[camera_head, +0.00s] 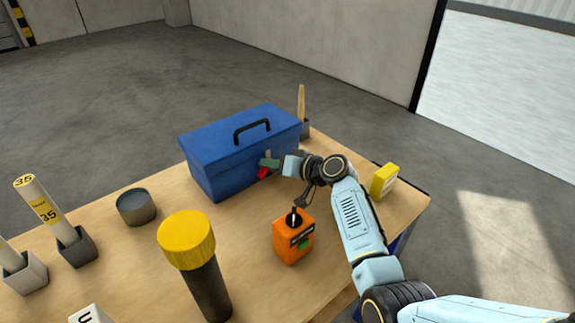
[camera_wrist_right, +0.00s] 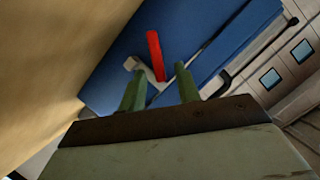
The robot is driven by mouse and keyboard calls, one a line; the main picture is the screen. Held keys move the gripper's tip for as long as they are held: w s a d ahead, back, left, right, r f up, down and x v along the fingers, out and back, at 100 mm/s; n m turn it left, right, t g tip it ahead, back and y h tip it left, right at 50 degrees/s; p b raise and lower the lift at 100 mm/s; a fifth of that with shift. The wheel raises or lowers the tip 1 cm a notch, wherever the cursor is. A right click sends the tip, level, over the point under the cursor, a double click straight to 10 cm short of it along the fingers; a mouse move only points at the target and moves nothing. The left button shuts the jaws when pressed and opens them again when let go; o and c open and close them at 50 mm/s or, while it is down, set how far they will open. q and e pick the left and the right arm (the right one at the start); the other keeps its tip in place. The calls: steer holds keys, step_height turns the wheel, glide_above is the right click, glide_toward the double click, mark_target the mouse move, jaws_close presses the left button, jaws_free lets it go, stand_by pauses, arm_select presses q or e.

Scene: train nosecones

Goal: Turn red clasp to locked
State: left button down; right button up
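The blue toolbox (camera_head: 235,160) stands on the wooden table with its lid closed and a black handle on top. Its red clasp (camera_head: 263,173) is on the front face, toward the right end. In the right wrist view the red clasp (camera_wrist_right: 155,55) sticks out beyond the fingertips, beside a pale metal piece. My right gripper (camera_head: 270,162) is at the clasp. In the wrist view its green fingers (camera_wrist_right: 158,84) are apart, with the clasp's lower end between or just past them. I cannot tell whether either finger touches it. My left gripper is not in view.
An orange box (camera_head: 292,240) stands in front of the toolbox, near my right arm. A yellow block (camera_head: 384,181) is to the right. A yellow-capped black cylinder (camera_head: 187,240), a grey round tin (camera_head: 136,207) and tubes in holders (camera_head: 72,245) occupy the left side.

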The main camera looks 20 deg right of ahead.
steer(key=p+v, duration=0.1)
steer(key=v, duration=1.2)
steer(key=shift+c, duration=0.3)
